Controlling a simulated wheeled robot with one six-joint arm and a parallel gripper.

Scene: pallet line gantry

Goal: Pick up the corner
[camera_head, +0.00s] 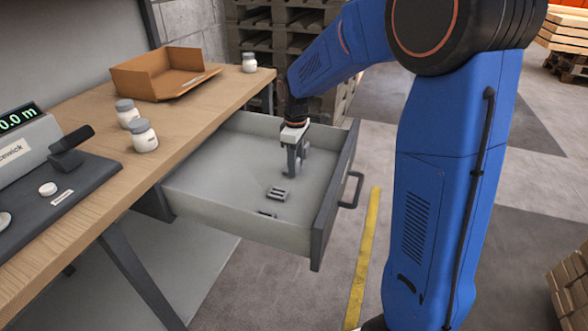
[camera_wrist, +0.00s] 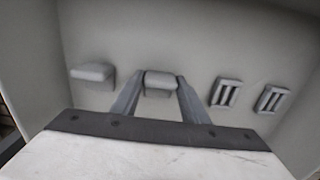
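My gripper (camera_head: 289,172) points down into an open drawer (camera_head: 215,180). In the wrist view its two fingers (camera_wrist: 160,85) stand on either side of a small grey corner piece (camera_wrist: 160,80), with its rounded top between the tips. The fingers look apart, close to its sides; contact is not clear. A second similar grey corner piece (camera_wrist: 93,72) lies to the left in the wrist view, outside the fingers. In the head view the piece between the fingers is mostly hidden by the gripper.
Two slotted grey pieces (camera_wrist: 225,92) (camera_wrist: 272,99) lie right of the gripper in the wrist view; the head view shows them nearer the drawer's front. The wooden bench (camera_head: 190,110) holds jars (camera_head: 143,136), an orange-brown tray (camera_head: 160,75) and a scale (camera_head: 60,195). Drawer walls surround the gripper.

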